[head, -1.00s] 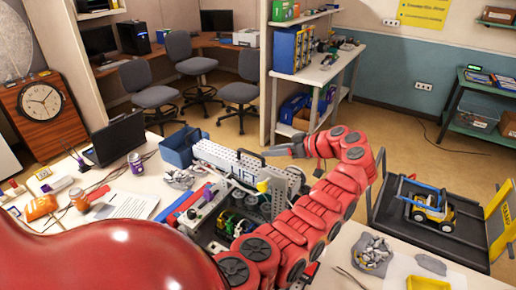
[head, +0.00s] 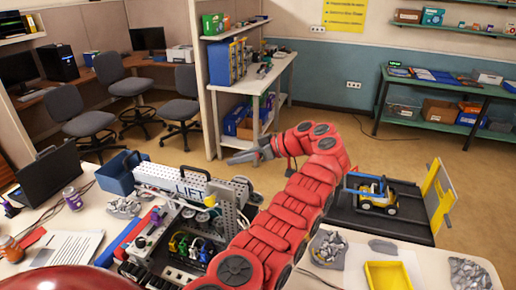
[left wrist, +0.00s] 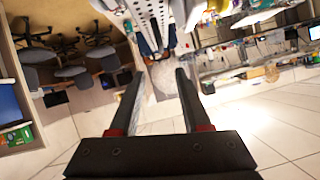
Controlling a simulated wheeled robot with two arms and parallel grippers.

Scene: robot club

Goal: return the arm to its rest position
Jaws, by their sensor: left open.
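My left arm (head: 272,225) is red and segmented. It rises from the bottom of the head view, and its wrist bends over to the left. The left gripper (head: 240,157) is at its end, pointing left, above and beyond the right part of the white LIFT rig (head: 160,180). In the left wrist view the two dark fingers of the left gripper (left wrist: 154,74) stand apart, with nothing between them. The perforated rig (left wrist: 150,12) shows at the top of that view. My right gripper is in neither view.
A yellow tray (head: 388,275) lies on the table at front right. A toy vehicle (head: 378,197) sits on a dark platform beyond it. Open floor lies behind the arm.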

